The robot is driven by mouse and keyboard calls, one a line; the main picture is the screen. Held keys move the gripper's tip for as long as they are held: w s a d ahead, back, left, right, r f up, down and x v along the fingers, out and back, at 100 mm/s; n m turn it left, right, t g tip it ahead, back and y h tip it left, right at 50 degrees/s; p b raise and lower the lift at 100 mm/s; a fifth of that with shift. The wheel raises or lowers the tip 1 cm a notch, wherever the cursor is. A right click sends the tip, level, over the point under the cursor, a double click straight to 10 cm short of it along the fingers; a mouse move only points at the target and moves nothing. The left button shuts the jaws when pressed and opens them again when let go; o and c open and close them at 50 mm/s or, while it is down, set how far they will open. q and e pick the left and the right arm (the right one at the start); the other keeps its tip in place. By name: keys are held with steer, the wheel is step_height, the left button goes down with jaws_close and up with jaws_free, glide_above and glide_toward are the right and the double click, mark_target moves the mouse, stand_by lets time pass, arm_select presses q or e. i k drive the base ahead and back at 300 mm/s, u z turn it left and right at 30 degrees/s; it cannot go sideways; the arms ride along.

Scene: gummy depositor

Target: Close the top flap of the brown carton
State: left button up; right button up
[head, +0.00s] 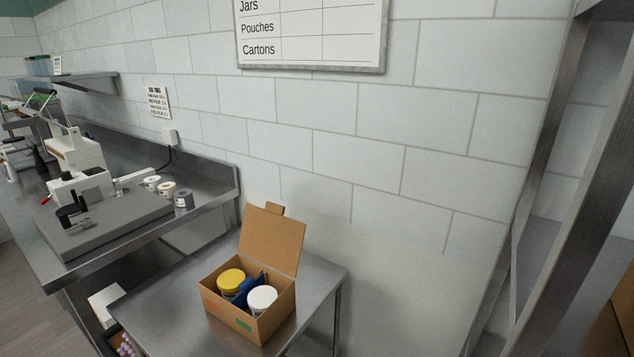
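The brown carton (223,307) stands on a small steel table in the lower middle of the head view. Its top flap (273,240) is open and stands up at the back, leaning slightly, with a small tab (275,209) at its upper edge. Inside the carton are a jar with a yellow lid (231,279), a jar with a white lid (263,297) and a dark blue item (252,285) between them. Neither of my grippers shows in the view.
The small steel table (165,317) has bare room left of the carton. A steel counter (105,262) with a machine and several small jars (167,188) stands at the left. A tiled wall is behind; a metal rack (545,150) stands at the right.

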mark_target(272, 239)
steer(key=u, duration=0.45)
steer(key=k, duration=0.55)
steer(key=u, duration=1.25)
steer(key=i, duration=0.9)
steer(key=z, duration=0.7)
steer(key=i, duration=0.35)
steer(key=z, duration=0.4)
